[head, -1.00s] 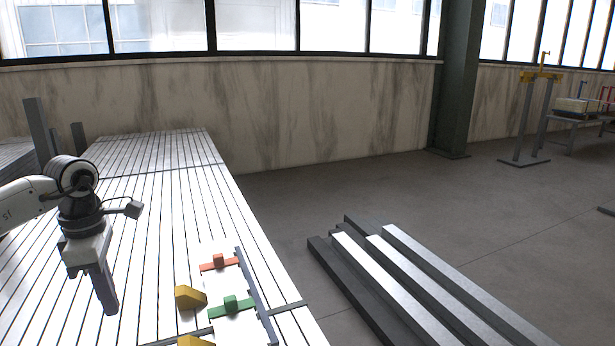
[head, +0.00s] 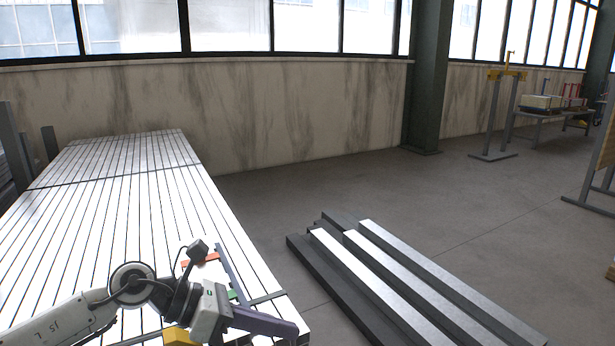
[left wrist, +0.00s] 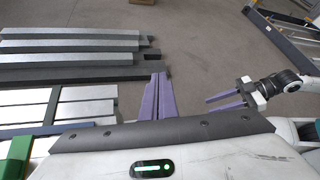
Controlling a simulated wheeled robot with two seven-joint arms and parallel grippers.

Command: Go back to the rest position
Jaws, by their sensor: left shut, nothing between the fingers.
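My left gripper (head: 292,328) is low in the head view, over the front right edge of the slatted white table (head: 110,215). Its purple fingers are shut with nothing between them. In the left wrist view the same fingers (left wrist: 158,95) lie together, pointing toward the floor and the grey beams. My right gripper (left wrist: 210,106) shows at the right of the left wrist view, its two purple fingers apart and empty. It does not show in the head view.
An orange part (head: 199,260), a green part (head: 232,295) and a yellow block (head: 180,337) sit on the table by my left arm, partly hidden. Several long grey beams (head: 400,280) lie on the floor to the right. Open floor (head: 330,175) lies beyond.

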